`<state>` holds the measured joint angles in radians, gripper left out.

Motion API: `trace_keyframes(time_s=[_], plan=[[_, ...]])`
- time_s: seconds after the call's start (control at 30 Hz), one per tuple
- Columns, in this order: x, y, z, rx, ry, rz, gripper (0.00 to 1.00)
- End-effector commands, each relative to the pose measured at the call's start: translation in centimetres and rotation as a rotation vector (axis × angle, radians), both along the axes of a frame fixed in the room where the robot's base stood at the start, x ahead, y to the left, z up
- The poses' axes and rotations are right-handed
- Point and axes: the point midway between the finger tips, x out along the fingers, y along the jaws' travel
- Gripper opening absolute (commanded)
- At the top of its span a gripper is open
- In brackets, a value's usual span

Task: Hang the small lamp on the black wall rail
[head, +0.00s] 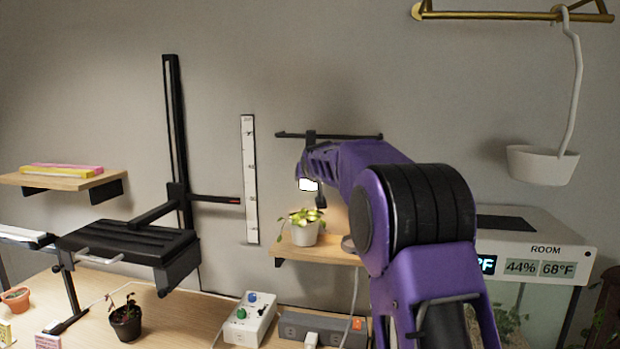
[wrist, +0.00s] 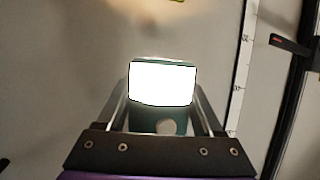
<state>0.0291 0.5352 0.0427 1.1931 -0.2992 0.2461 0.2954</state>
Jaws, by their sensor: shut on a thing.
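The small lamp (wrist: 161,84) has a bright white lit face and a dark green body. My gripper (wrist: 162,104) is shut on it, with one finger on each side. In the head view, the lit lamp (head: 308,184) shows just below my purple arm, above the small potted plant. The black wall rail (head: 350,136) is a thin horizontal bar on the wall, right behind and above my wrist. My arm hides part of the rail, and most of the gripper is hidden in the head view. I cannot tell whether the lamp touches the rail.
A potted plant (head: 304,228) stands on a small wooden shelf (head: 335,253) below the lamp. A white ruler strip (head: 249,180) and a black post with an arm (head: 175,130) are to the left. A white hanging planter (head: 541,165) hangs at right.

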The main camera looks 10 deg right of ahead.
Motion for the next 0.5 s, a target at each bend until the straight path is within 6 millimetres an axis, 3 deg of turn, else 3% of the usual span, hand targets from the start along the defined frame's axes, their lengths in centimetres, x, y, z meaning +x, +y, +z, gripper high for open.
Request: trace_keyframes(time_s=[0.1,0.13,0.3,0.5], plan=[[0.0,0.0,-0.13,0.0,0.002,0.0,0.01],[0.0,0.01,-0.13,0.0,0.002,0.0,0.7],[0.0,0.01,-0.12,0.0,0.002,0.0,1.0],[0.0,0.0,-0.19,0.0,0.003,0.0,1.0]])
